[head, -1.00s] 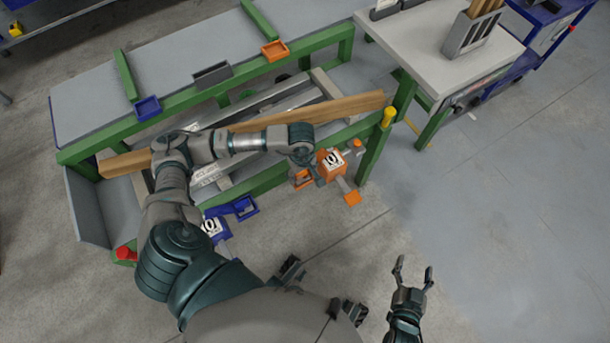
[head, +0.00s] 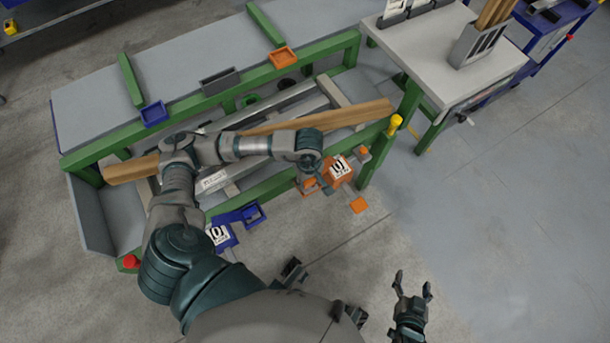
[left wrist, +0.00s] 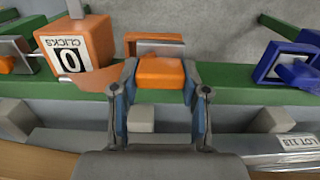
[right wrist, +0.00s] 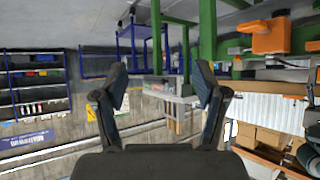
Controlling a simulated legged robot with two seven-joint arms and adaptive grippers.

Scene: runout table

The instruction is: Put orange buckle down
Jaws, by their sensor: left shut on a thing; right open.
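My left gripper (head: 318,182) is at the table's front green rail, beside an orange box (head: 342,170) with a white number label. In the left wrist view my left gripper (left wrist: 160,92) is shut on the orange buckle (left wrist: 160,72), an orange block between its fingers. An orange-edged open frame (left wrist: 154,42) shows just behind the buckle. The labelled orange box (left wrist: 90,42) is to its left. In the head view the gripper and wrist partly hide the buckle. My right gripper (head: 412,284) is open and empty, out over the floor.
A long wooden beam (head: 355,116) lies across the green-framed table. A blue labelled box (head: 219,237) with a blue frame hangs farther left on the front rail. A side table (head: 440,68) stands right. Floor at right is clear.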

